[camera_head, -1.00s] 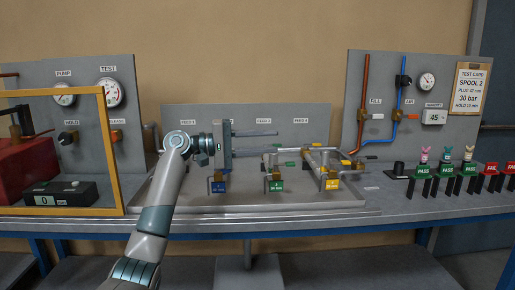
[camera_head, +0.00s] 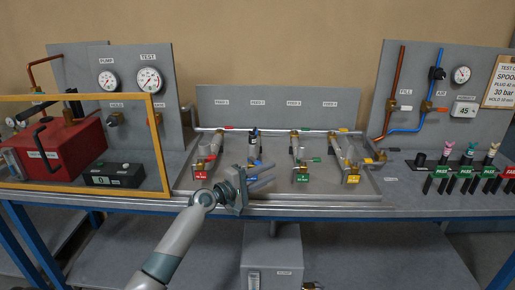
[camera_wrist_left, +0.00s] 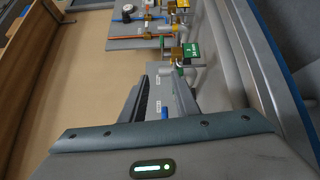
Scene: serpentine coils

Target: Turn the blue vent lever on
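A blue part (camera_head: 254,152), likely the blue vent lever, stands on the second line of the tray, between the red-tagged and green-tagged lines. Its lower end and tag are hidden behind my left gripper. My left gripper (camera_head: 268,178) is in front of this line, low over the tray's front, with its fingers pointing right. In the left wrist view its two fingers (camera_wrist_left: 163,98) are apart with no object clamped. A small blue piece (camera_wrist_left: 164,113) shows in the gap between them; I cannot tell whether it touches a finger. My right gripper is out of view.
The red tag (camera_head: 204,178), green tag (camera_head: 302,178) and yellow tag (camera_head: 352,179) mark neighbouring lines close by. A yellow-framed guard (camera_head: 158,130) stands at left. The bench front edge (camera_head: 330,211) runs below.

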